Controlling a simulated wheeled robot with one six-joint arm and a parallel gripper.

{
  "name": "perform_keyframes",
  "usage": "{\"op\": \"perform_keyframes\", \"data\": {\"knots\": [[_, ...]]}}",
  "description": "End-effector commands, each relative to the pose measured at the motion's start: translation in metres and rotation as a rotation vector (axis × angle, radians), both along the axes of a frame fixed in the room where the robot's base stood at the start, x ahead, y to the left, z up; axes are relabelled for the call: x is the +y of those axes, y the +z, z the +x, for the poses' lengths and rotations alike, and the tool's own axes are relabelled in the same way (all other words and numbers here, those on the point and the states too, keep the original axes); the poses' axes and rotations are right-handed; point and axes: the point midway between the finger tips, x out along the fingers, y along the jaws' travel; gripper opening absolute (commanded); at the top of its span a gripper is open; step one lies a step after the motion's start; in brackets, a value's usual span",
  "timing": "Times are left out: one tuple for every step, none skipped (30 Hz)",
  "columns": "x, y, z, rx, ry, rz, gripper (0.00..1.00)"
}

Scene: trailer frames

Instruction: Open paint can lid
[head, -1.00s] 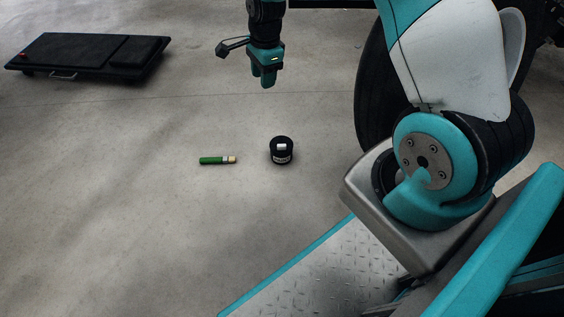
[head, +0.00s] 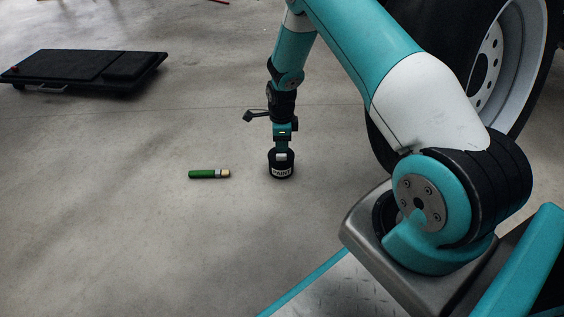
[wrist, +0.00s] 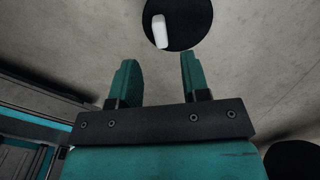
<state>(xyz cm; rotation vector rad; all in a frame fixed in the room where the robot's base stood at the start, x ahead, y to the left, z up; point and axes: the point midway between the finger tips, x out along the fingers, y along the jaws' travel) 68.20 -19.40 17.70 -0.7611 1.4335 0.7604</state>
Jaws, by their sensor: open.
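A small black paint can (head: 281,171) with a white label stands upright on the concrete floor. A small white piece (head: 281,157) sits on its top. My gripper (head: 282,148) points down at the can top in the head view; I cannot tell if it touches. In the wrist view the can's dark round top (wrist: 190,25) and the white piece (wrist: 159,31) lie just beyond the fingertips. My teal gripper fingers (wrist: 158,62) are spread apart with nothing between them.
A green cylinder (head: 205,174) with a pale end lies on the floor left of the can. A black creeper board (head: 85,69) is at the back left. A big wheel (head: 487,60) stands at the right.

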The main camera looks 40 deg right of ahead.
Motion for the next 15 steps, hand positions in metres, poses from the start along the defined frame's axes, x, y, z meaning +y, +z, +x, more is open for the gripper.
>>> {"op": "perform_keyframes", "data": {"knots": [[0.0, -0.02, 0.0, 0.001, 0.0, 0.001, 0.43], [0.0, -0.026, 0.0, 0.001, 0.0, 0.001, 0.43], [0.0, -0.034, 0.0, 0.001, 0.0, 0.001, 0.43], [0.0, -0.039, 0.0, 0.001, 0.0, 0.001, 0.43], [0.0, -0.045, 0.0, 0.001, 0.0, 0.001, 0.43], [0.0, -0.051, 0.0, 0.001, 0.0, 0.001, 0.43], [0.0, -0.055, 0.0, 0.001, 0.001, 0.001, 0.43], [0.0, -0.058, 0.0, 0.0, 0.001, 0.0, 0.43], [0.0, -0.061, 0.0, 0.0, 0.001, 0.0, 0.43], [0.0, -0.064, 0.0, 0.0, 0.001, 0.0, 0.43], [0.0, -0.066, 0.0, 0.0, 0.001, 0.0, 0.43], [0.0, -0.068, 0.0, 0.0, 0.001, 0.0, 0.43], [0.0, -0.069, 0.0, 0.0, 0.001, 0.0, 0.43], [0.0, -0.07, 0.0, 0.0, 0.001, 0.0, 0.43], [0.0, -0.07, 0.0, 0.0, 0.001, 0.0, 0.43]]}}
